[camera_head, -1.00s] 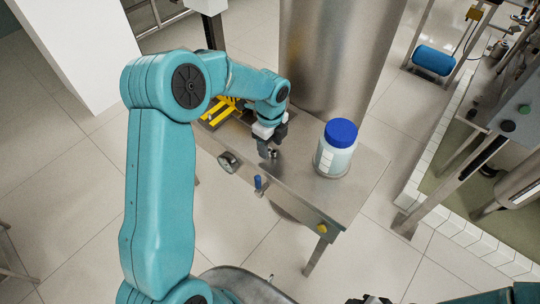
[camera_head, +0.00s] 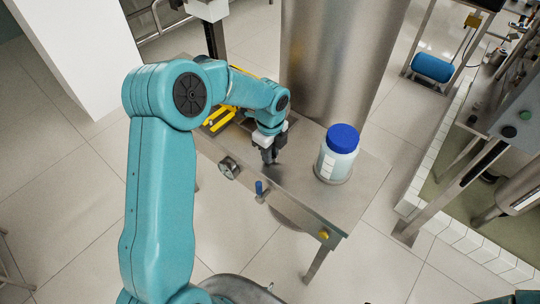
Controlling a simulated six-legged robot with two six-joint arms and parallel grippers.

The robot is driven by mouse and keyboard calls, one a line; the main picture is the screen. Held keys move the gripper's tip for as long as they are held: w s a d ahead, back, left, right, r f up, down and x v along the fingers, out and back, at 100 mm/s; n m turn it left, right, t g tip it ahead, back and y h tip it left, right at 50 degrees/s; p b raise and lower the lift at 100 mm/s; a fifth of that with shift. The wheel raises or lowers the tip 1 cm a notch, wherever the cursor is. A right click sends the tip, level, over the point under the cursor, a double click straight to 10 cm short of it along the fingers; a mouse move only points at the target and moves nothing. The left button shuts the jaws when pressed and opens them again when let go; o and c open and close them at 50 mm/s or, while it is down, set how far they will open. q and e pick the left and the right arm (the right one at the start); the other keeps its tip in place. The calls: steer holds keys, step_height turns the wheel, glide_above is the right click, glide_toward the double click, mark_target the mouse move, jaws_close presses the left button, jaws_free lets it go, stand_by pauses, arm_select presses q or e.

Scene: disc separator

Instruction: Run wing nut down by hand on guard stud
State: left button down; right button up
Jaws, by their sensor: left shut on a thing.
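My left gripper (camera_head: 269,158) points down at the steel table top, a little left of the blue-lidded jar. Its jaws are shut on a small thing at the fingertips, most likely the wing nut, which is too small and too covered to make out. The guard stud is hidden by the fingers or too small to tell. My right gripper is not in view; only a bit of teal arm shows at the bottom right corner.
A jar with a blue lid (camera_head: 338,153) stands on the steel table (camera_head: 300,190). A round gauge-like fitting (camera_head: 228,167) and a blue-handled valve (camera_head: 259,188) sit along the front edge. Yellow parts (camera_head: 219,118) lie behind the arm. A steel column (camera_head: 335,60) rises behind.

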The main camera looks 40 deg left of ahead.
arm_select(q)
steer(key=shift+s+r+p, duration=0.1)
steer(key=shift+r+p, duration=0.35)
steer(key=shift+r, duration=0.4)
steer(key=shift+r+p, duration=0.3)
steer(key=shift+r, duration=0.15)
step_height(320, 180, up, 5)
steer(key=p, duration=0.3)
steer(key=shift+p, duration=0.35)
steer(key=shift+f, duration=0.2)
